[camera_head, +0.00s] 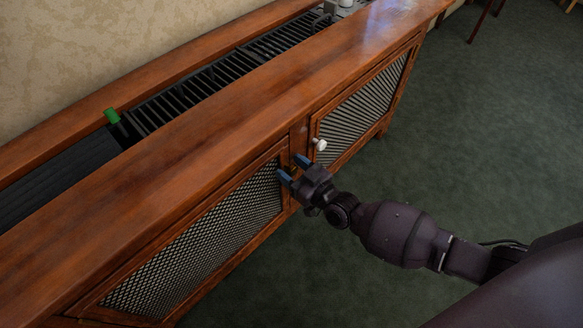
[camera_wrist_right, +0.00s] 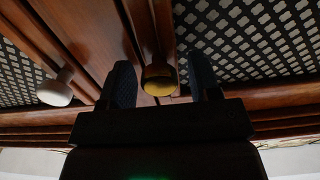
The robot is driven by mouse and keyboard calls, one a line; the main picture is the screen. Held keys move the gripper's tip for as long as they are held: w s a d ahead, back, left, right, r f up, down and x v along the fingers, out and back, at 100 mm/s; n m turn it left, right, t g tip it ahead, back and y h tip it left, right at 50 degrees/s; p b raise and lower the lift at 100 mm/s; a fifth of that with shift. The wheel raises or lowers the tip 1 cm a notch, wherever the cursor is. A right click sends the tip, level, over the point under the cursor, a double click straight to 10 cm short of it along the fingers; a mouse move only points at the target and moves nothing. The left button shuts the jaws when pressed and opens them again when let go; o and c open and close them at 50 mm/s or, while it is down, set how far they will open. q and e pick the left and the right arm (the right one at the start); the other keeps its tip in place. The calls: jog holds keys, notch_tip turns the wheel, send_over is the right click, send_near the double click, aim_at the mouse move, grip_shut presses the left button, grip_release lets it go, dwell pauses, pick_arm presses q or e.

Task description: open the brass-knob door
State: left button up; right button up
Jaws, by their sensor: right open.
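The brass knob (camera_wrist_right: 159,79) shows in the right wrist view between the two fingers of my right gripper (camera_wrist_right: 161,72). A gap shows on each side of it. The brass-knob door (camera_head: 205,238) is the left mesh-panelled door of a wooden radiator cabinet in the head view. It looks shut, and its mesh (camera_wrist_right: 255,35) fills the right of the wrist view. My right gripper (camera_head: 294,169) is open, with its blue fingertips at the door's upper right edge. The brass knob is hidden in the head view. My left gripper is out of view.
A white knob (camera_head: 320,144) sits on the neighbouring right door (camera_head: 362,105), close to my right gripper; it also shows in the wrist view (camera_wrist_right: 56,89). The cabinet's top rail (camera_head: 215,125) overhangs both doors. The dark green carpet (camera_head: 450,130) in front is clear.

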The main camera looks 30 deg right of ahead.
jog(key=shift+c, duration=0.3)
grip_shut()
jog(key=shift+s, duration=0.15)
